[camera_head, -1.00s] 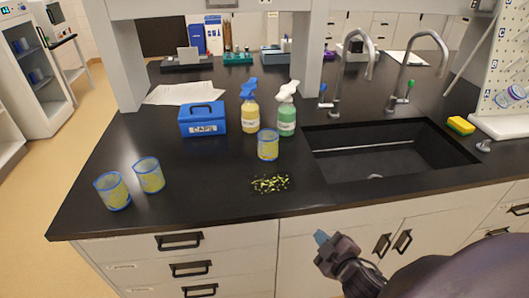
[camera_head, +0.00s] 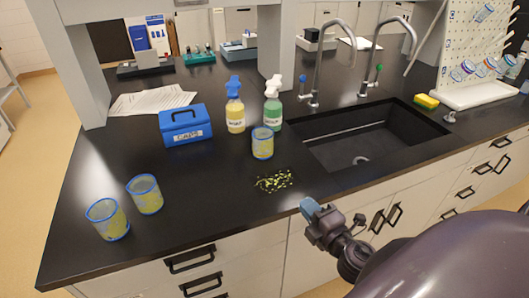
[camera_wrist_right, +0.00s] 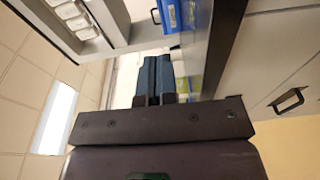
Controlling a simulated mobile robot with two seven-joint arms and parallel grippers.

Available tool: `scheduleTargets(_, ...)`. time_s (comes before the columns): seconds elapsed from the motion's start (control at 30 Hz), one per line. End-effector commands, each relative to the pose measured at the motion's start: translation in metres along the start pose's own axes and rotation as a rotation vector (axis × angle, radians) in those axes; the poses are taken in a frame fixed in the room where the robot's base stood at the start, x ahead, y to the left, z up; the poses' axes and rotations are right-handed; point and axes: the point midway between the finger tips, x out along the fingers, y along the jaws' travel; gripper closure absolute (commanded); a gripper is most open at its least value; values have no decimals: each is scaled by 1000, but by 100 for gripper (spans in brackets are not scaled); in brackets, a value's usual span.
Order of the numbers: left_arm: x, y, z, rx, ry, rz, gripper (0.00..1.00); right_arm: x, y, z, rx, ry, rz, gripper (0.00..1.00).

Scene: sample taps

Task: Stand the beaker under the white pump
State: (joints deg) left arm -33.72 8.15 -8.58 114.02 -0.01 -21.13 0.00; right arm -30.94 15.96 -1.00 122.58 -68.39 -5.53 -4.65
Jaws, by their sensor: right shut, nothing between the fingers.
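The bottle with the white pump (camera_head: 273,104) holds green liquid and stands upright on the black counter. To its left is a bottle with a blue pump and yellow liquid (camera_head: 235,112). A beaker with a blue rim and yellowish wall (camera_head: 262,144) stands upright just in front of the white-pump bottle, slightly left of it. Two similar beakers, one (camera_head: 145,195) and another (camera_head: 107,220), stand at the counter's front left. My right gripper (camera_head: 309,208) is shut and empty at the counter's front edge; its closed fingers show in the wrist view (camera_wrist_right: 154,80). My left gripper is out of view.
Green-yellow bits (camera_head: 274,181) lie scattered in front of the nearest beaker. A blue caps box (camera_head: 185,124) and papers (camera_head: 150,100) are behind left. A sink (camera_head: 365,140) with two taps is to the right, with a sponge (camera_head: 426,102) beyond. The front-left middle counter is clear.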

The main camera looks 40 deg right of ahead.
Motion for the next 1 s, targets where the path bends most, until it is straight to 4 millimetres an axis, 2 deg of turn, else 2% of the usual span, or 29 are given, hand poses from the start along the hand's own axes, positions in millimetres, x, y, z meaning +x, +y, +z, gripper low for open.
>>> scheduleTargets(0.17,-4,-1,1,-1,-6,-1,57,7,2,-3,-27,17,5,100)
scheduleTargets(0.27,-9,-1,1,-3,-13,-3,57,17,3,-3,-26,16,5,100)
scheduleTargets(1.0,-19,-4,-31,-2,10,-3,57,134,2,-4,-26,15,4,100)
